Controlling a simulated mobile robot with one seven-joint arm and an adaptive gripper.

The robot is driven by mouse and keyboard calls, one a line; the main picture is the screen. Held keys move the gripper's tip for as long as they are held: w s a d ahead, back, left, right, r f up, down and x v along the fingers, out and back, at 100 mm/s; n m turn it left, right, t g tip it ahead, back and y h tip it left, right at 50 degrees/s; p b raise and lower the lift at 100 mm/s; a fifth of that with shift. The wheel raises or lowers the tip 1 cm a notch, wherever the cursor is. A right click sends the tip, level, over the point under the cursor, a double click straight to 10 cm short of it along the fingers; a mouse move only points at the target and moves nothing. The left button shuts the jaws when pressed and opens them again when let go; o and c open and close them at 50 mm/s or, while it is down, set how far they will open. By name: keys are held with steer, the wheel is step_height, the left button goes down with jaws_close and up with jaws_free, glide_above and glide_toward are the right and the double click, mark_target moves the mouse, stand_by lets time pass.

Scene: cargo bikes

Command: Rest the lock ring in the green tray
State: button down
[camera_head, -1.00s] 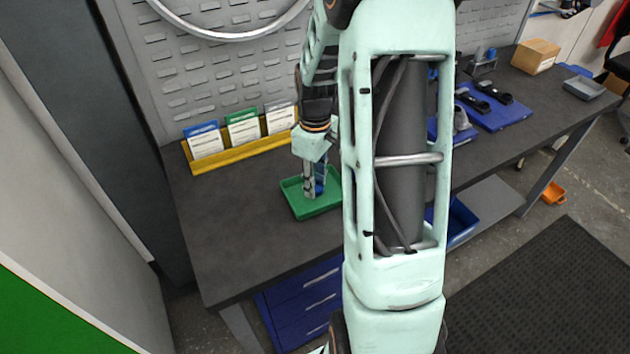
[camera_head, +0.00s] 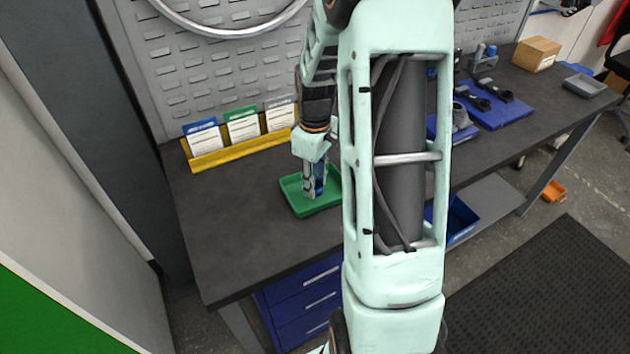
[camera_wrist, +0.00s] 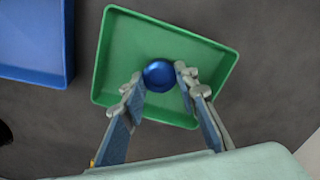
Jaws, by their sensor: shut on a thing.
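The lock ring (camera_wrist: 159,75) is blue and round, and shows in the wrist view between my fingertips. My gripper (camera_wrist: 160,82) is shut on it, with one finger on each side. The green tray (camera_wrist: 117,50) lies beneath, and the ring appears over its inner floor. Whether the ring touches the tray floor I cannot tell. In the head view my gripper (camera_head: 314,192) points down inside the outline of the green tray (camera_head: 300,208); the ring is not discernible there.
A blue bin (camera_wrist: 30,40) lies left of the tray in the wrist view. In the head view a yellow rack (camera_head: 235,155) with cards stands behind the tray. A blue mat (camera_head: 497,108) with tools lies to the right. The grey bench (camera_head: 230,230) is bare left of the tray.

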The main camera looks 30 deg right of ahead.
steer(key=shift+f, duration=0.15)
steer(key=c, duration=1.4)
jaws_free()
steer(key=shift+c, duration=0.2)
